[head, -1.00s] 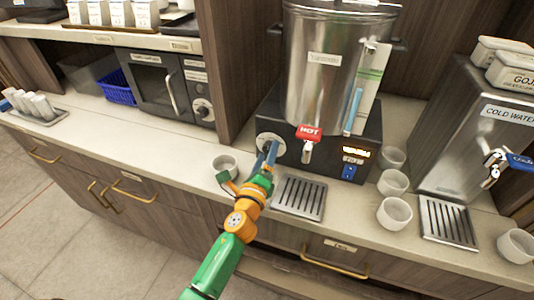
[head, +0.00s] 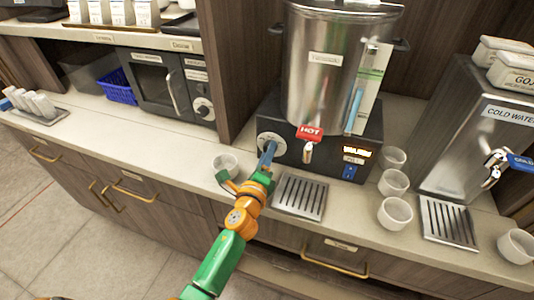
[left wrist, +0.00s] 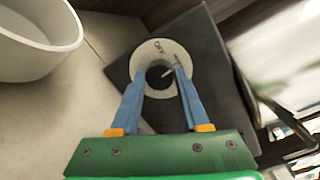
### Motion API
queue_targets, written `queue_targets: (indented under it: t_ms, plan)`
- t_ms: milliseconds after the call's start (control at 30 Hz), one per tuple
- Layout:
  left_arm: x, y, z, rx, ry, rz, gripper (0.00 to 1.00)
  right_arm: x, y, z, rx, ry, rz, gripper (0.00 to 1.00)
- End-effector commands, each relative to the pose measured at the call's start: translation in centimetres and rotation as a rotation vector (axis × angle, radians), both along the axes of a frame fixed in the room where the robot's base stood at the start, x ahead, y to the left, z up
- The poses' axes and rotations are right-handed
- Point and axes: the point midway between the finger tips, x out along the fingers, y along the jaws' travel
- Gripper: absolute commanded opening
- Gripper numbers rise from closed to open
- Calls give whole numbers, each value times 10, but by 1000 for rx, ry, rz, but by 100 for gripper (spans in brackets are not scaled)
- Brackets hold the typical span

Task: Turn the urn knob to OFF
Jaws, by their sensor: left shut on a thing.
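The urn (head: 318,75) is a tall steel cylinder on a black base (head: 335,140). A round pale dial plate is at the left of the base's front. In the left wrist view, the dial plate (left wrist: 150,50) carries a dark round knob (left wrist: 159,76) with a light pointer line slanting up to the right. The dial's lettering is too small to read. My left gripper (head: 269,147) reaches the dial from the front; its blue fingers (left wrist: 160,75) are shut on the knob, one on each side. My right gripper is out of view.
A red HOT tap (head: 309,133) is just right of the dial. A white cup (head: 226,164) stands left of my gripper. A drip tray (head: 299,197), several cups and a cold water dispenser (head: 462,140) are to the right. A microwave (head: 160,85) is left.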

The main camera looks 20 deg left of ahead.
Motion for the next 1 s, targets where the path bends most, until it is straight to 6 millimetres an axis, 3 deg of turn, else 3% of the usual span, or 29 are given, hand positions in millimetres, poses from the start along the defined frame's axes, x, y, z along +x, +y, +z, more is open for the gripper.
queue_targets:
  t_ms: [700,1000]
  plan:
    - [0,1,4,-639,19,-2,0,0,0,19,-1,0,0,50]
    - [0,1,4,-833,25,-3,0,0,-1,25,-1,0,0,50]
